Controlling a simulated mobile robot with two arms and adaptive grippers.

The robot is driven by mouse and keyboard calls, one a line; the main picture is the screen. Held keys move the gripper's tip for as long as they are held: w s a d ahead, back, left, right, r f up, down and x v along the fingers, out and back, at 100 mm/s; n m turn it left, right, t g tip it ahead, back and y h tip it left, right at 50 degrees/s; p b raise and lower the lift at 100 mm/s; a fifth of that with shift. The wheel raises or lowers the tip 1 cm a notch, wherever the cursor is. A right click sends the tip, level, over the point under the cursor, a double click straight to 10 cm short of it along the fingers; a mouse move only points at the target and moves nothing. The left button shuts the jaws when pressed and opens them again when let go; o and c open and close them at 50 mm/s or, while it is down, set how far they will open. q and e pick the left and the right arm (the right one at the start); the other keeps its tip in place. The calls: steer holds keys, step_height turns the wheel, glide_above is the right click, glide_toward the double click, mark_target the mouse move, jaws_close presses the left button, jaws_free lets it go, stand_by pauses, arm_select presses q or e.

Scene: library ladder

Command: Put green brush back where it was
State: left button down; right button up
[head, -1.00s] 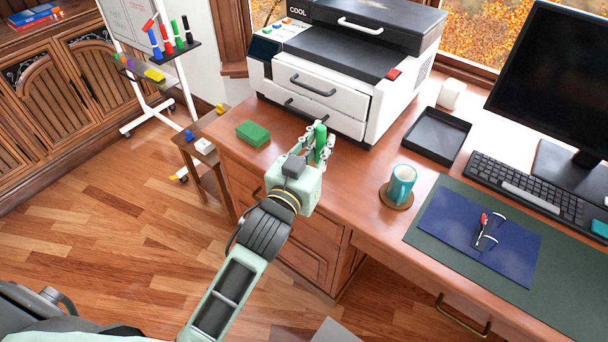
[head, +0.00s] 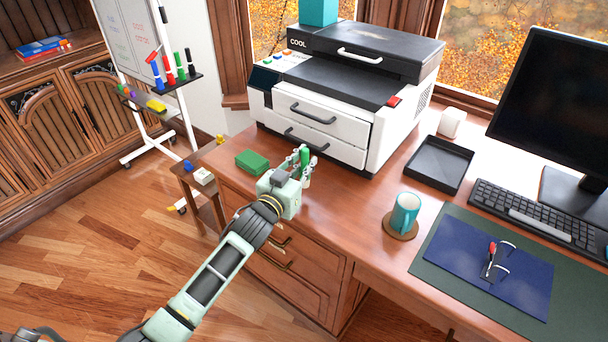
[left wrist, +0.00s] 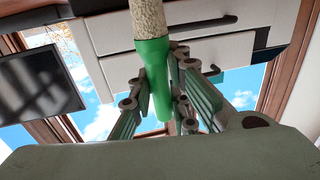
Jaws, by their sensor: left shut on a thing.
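The green brush (head: 305,157) is held upright in my left gripper (head: 304,168). The gripper is over the desk, in front of the printer's left part and to the right of a green block (head: 252,161). In the left wrist view, the brush (left wrist: 154,75) has a smooth green handle between the fingers of the gripper (left wrist: 165,115) and a pale speckled part running out of the top of the picture. Whether the brush touches the desk cannot be told. My right gripper is not in view.
The white printer (head: 335,110) stands close behind the gripper. A black tray (head: 438,163), a teal mug (head: 405,213) and a keyboard (head: 530,198) are to the right. The whiteboard (head: 135,40) has markers on its ledge.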

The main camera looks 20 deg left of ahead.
arm_select(q)
steer(key=shift+a+f, duration=0.1)
steer(key=shift+f, duration=2)
steer(key=shift+f+b, duration=0.2)
steer(key=shift+b, duration=0.1)
steer(key=c, duration=1.7)
jaws_free()
steer(key=shift+o, duration=0.2)
steer(key=shift+r, duration=0.15)
steer(key=s+a, duration=0.2)
steer(key=s, duration=0.9)
steer(key=shift+s, duration=0.35)
